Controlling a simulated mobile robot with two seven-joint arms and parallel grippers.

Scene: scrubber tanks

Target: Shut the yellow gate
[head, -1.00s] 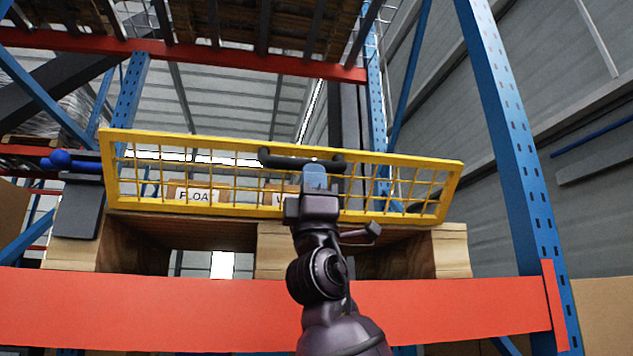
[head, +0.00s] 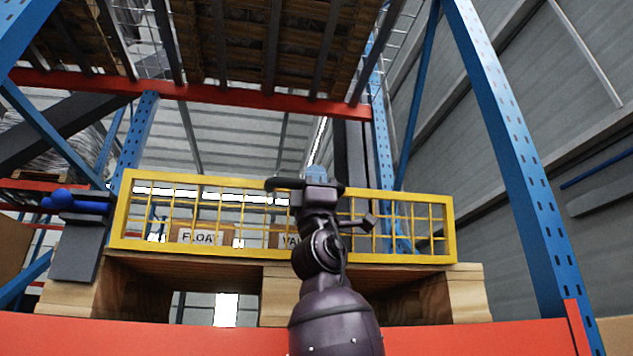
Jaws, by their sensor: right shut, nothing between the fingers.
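The yellow gate (head: 400,258) is a mesh panel standing across the front of the wooden pallet in the rack bay. It looks close to upright. A black bar handle (head: 279,184) sits at the middle of its top rail. My right gripper (head: 316,174) is shut and empty at the handle, with its blue fingertips at the top rail. It covers part of the handle, and I cannot tell whether it touches. My left gripper is not in view.
A grey block with a blue knobbed bar (head: 78,202) stands left of the gate. Labelled boxes (head: 200,237) sit behind the mesh. An orange beam (head: 150,335) runs below the pallet (head: 470,290), and blue uprights (head: 520,190) flank the bay.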

